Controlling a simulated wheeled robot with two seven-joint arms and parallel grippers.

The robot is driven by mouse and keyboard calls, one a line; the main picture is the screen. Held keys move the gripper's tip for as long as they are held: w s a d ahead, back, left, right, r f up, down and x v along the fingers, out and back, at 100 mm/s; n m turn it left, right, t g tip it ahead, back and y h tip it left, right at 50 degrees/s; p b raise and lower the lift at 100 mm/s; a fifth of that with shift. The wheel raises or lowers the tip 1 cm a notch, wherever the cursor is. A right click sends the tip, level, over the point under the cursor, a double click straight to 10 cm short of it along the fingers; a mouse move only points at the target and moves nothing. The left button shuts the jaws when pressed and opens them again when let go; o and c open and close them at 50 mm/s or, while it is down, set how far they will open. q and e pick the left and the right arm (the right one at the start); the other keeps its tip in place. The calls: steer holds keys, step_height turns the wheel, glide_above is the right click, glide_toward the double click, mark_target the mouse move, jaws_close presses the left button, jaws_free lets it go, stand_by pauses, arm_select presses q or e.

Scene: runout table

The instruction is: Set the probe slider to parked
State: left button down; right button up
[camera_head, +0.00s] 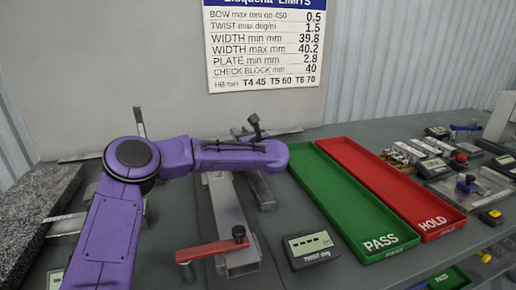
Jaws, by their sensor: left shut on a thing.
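My left arm (105,230) is purple. It comes in from the lower left, bends at a black-capped joint and reaches right over a grey metal fixture (229,210). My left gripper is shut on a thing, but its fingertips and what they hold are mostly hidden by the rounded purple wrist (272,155). The fixture carries a red bar (212,250) with a black knob (239,232) near its right end. Another black knob (254,121) shows just beyond the forearm. I cannot tell which part is the probe slider or where it stands. My right gripper is not in view.
A TWIST readout (311,250) stands right of the fixture. A green PASS tray (350,200) and red HOLD tray (395,188) lie further right, with gauges and tools beyond. A dark granite slab (35,205) is at the left. A limits sign (263,45) hangs on the back wall.

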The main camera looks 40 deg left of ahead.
arm_select(q)
steer(key=shift+a+r, duration=0.1)
steer(key=shift+r, duration=0.15)
steer(key=shift+a, duration=0.1)
steer(key=c, duration=0.8)
jaws_free()
steer(key=shift+w, duration=0.1)
steer(key=shift+c, duration=0.2)
steer(key=shift+o, duration=0.2)
steer(key=shift+a+f, duration=0.1)
steer(key=shift+f, duration=0.05)
steer(key=b+v, duration=0.2)
steer(key=v, duration=0.8)
steer(key=shift+d, duration=0.3)
steer(key=shift+a, duration=0.1)
